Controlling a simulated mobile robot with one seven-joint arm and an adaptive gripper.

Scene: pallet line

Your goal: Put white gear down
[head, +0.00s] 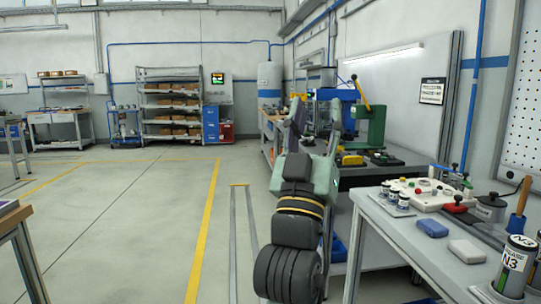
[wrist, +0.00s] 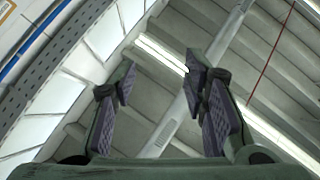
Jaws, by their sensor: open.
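My gripper (wrist: 162,82) is open in the wrist view, with nothing between its fingers. It points up at the ceiling. In the head view my gripper (head: 297,112) is raised at the top of my upright arm, in front of the far bench, and the arm hides part of that bench. I cannot make out a white gear in either view. A white tray (head: 428,199) with small coloured parts lies on the near right table (head: 408,231), apart from my gripper; its small parts are too small to tell.
The near table also holds a blue box (head: 431,228), a pale grey box (head: 467,251), small jars (head: 393,192) and a grease can (head: 514,266). A green press (head: 372,124) stands on the far bench. Shelves (head: 171,105) stand at the back. The floor (head: 130,220) at left is clear.

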